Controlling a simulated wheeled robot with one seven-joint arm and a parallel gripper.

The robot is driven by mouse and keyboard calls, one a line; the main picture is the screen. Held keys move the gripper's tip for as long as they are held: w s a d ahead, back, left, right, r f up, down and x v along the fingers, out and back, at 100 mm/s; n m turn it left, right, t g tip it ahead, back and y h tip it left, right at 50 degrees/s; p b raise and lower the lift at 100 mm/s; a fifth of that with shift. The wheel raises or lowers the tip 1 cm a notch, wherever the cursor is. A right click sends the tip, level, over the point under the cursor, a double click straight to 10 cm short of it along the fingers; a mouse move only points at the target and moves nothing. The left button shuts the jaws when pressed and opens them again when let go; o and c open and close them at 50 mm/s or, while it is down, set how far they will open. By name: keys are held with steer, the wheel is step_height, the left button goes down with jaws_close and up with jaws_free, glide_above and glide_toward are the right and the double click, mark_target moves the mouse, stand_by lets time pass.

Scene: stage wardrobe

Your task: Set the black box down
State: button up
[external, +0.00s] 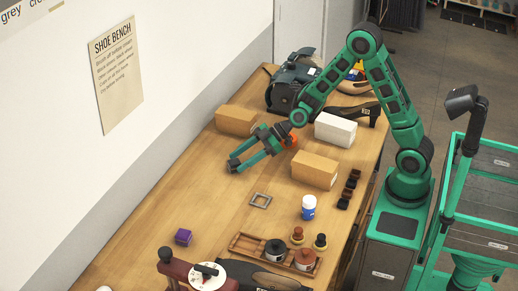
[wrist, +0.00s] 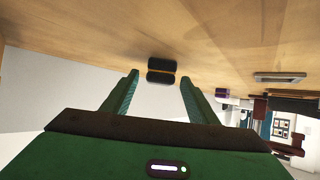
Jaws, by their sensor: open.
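My gripper (external: 233,163) hangs over the left side of the bench, with its two green fingers apart. In the wrist view, the open fingers (wrist: 159,80) frame a small dark two-part shape (wrist: 161,65) that appears just beyond or between the tips. It may be the black box. Several small black-and-brown pieces (external: 348,192) stand in a row along the bench's right edge.
The wooden bench (external: 215,200) is clear around a grey square frame (external: 260,200). Cardboard boxes (external: 314,170) (external: 236,121), a white box (external: 335,130) and a dark machine (external: 290,82) stand behind. A purple box (external: 183,237), a white-and-blue bottle (external: 308,208) and a jar tray (external: 247,243) are nearer.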

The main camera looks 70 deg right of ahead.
steer(key=v, duration=0.9)
steer(key=shift+s+d, duration=0.1)
steer(key=shift+d, duration=0.05)
